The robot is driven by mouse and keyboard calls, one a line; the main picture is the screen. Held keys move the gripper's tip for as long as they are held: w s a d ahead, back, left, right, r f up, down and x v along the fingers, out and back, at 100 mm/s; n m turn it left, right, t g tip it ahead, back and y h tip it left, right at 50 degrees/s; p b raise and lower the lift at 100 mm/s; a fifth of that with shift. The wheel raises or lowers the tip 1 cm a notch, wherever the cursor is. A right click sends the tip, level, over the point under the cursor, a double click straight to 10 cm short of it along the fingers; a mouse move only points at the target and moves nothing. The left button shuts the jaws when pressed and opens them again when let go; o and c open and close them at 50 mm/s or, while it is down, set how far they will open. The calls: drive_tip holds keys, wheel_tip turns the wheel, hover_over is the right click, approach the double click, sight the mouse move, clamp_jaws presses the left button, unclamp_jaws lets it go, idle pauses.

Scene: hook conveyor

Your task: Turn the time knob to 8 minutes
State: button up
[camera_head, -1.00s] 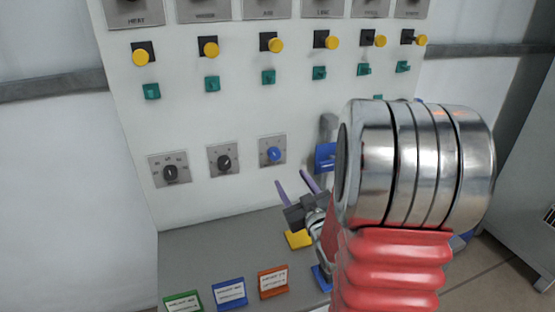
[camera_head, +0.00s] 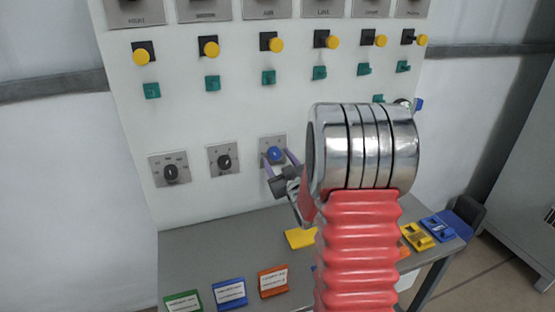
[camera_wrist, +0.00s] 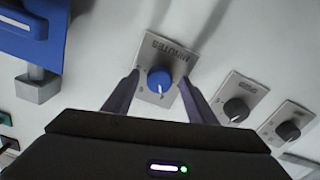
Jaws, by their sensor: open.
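The time knob (camera_head: 275,154) is blue and sits on a grey square plate, the rightmost of three knobs on the white panel. In the wrist view the blue knob (camera_wrist: 160,80) shows on its plate marked "MINUTES" (camera_wrist: 162,50). My gripper (camera_head: 279,158) is at the knob in the head view. In the wrist view its open fingers (camera_wrist: 160,80) lie on either side of the knob, with a gap on each side. I cannot tell whether a finger touches the plate. The exact setting of the knob is too small to read.
Two black knobs (camera_head: 171,173) (camera_head: 224,161) sit left of the blue one. Yellow buttons (camera_head: 208,47) and green switches (camera_head: 212,83) line the panel above. The grey shelf below holds a blue sign (camera_head: 230,292), an orange sign (camera_head: 273,281) and a yellow piece (camera_head: 300,238).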

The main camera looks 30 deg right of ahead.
drive_tip(key=shift+w+d, duration=0.1)
drive_tip(key=shift+w, duration=0.25)
drive_tip(key=shift+c, duration=0.3)
drive_tip(key=c, duration=1)
